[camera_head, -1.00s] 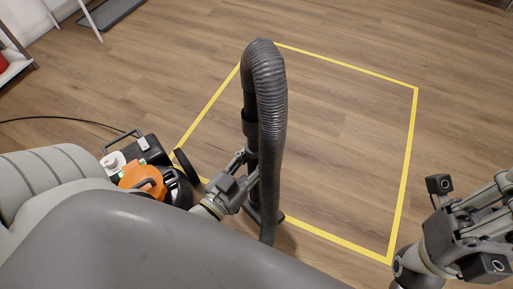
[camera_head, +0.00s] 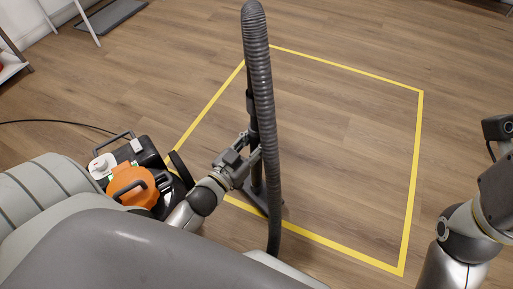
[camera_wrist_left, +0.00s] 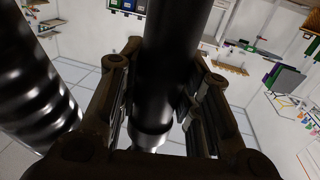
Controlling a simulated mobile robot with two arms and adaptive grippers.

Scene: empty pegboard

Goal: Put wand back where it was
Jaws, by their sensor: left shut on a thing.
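The wand is a black upright tube (camera_head: 252,105) with a ribbed grey hose (camera_head: 264,110) arching over its top and hanging down in front. Its floor head (camera_head: 262,204) is low, near the yellow line; I cannot tell if it touches the floor. My left gripper (camera_head: 247,160) is shut around the tube at mid-height. In the left wrist view the tube (camera_wrist_left: 170,60) runs between both fingers (camera_wrist_left: 165,110), with the hose (camera_wrist_left: 32,85) at the left. The machine body (camera_head: 135,180), black with an orange part, stands at the left. My right gripper is at the right edge, mostly cut off.
A yellow floor outline (camera_head: 412,180) surrounds a clear patch of wooden floor. A black cable (camera_head: 55,120) runs left from the machine. A shelf stands at the far left, with a dark mat (camera_head: 112,15) near the wall.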

